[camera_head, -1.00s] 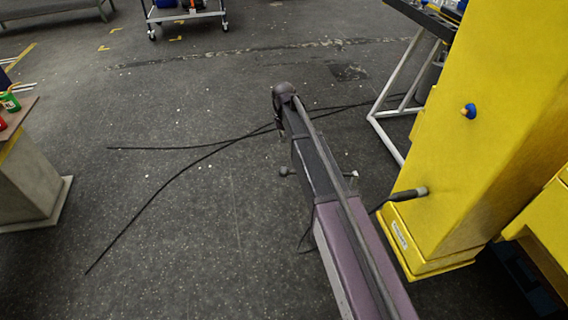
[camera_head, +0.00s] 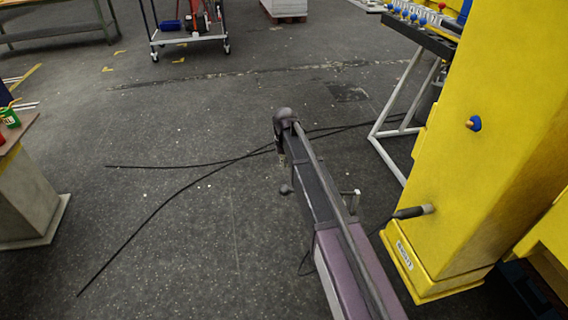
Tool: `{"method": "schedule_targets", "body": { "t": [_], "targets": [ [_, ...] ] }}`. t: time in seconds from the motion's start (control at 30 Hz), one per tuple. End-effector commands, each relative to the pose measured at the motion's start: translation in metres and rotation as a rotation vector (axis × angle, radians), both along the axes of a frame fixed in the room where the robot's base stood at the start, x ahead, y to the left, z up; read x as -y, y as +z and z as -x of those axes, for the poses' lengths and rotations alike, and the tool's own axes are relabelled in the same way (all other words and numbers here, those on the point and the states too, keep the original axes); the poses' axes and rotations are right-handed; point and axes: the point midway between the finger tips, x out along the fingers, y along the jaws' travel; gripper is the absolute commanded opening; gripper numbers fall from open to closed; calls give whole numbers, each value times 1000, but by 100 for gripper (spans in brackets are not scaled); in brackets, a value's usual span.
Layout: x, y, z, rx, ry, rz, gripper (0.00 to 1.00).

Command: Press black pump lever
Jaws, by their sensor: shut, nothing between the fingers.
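No part that I can make out as my gripper is in the head view. A long boom (camera_head: 349,272), purple near and dark grey farther out, runs from the lower right to a dark rounded end (camera_head: 285,115), with a thin bar along its top. A small dark knob (camera_head: 286,189) shows at its left side, and a short pale rod (camera_head: 351,197) at its right. I cannot tell which of these is the black pump lever. Nothing is seen touching them.
A blue knob (camera_head: 474,124) sits on the column. A bench with a white frame (camera_head: 396,113) stands behind it. Black cables (camera_head: 185,165) cross the floor. A pedestal (camera_head: 27,200) stands at left and a wheeled cart (camera_head: 187,36) at the back. The floor left of the boom is open.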

Motion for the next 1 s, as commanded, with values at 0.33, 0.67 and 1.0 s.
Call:
{"method": "schedule_targets", "body": {
  "t": [0.33,0.67,1.0],
  "targets": [
    [1,-31,0,0,-1,0,0],
    [1,-56,0,0,-1,0,0],
    [1,-81,0,0,-2,0,0]
  ]
}}
